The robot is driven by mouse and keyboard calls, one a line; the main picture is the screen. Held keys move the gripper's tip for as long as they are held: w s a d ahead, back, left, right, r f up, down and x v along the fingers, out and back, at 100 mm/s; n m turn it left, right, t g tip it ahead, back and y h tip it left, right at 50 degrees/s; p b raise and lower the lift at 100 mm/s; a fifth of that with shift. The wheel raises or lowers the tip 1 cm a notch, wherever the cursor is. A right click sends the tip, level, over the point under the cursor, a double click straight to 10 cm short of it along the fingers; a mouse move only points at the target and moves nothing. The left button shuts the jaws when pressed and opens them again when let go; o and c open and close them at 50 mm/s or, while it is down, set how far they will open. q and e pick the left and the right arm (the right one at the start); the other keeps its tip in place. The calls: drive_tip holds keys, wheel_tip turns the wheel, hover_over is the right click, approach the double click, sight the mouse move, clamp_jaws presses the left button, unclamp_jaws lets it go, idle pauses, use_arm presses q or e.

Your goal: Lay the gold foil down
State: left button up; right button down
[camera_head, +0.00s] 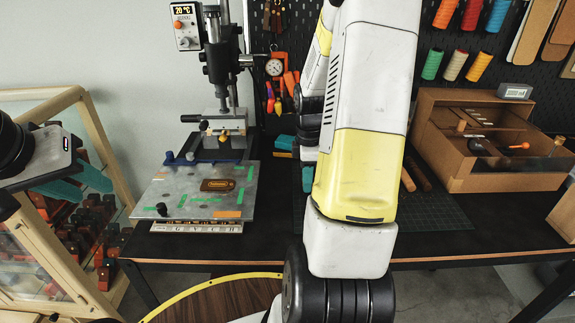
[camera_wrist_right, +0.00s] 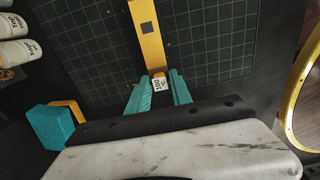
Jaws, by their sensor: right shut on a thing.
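A gold strip (camera_wrist_right: 145,35), which looks like the foil, is held by my right gripper (camera_wrist_right: 159,88) in the right wrist view. A white tag reading 100 °C (camera_wrist_right: 159,85) sits at its near end, between the teal fingers. The strip stretches away over a dark gridded mat (camera_wrist_right: 220,50); I cannot tell whether it touches it. In the head view my right arm hides the strip and most of the gripper; a teal finger (camera_head: 308,178) shows beside it. My left gripper (camera_head: 82,184) is at the left, its teal fingers apart and empty, above the wooden display case.
The press (camera_head: 222,70) stands at the back, with a metal plate (camera_head: 170,195) bearing a brown patch and green tape before it. A wooden box (camera_head: 500,180) stands at the right. A teal block (camera_wrist_right: 52,125) lies beside my right gripper. The gridded mat has free room.

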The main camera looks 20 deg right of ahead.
drive_tip(key=shift+f, duration=0.65)
drive_tip(key=c, duration=1.1)
unclamp_jaws()
drive_tip(key=shift+f, duration=0.1)
wheel_tip(320, 180, up, 8)
drive_tip(key=shift+f, duration=0.1)
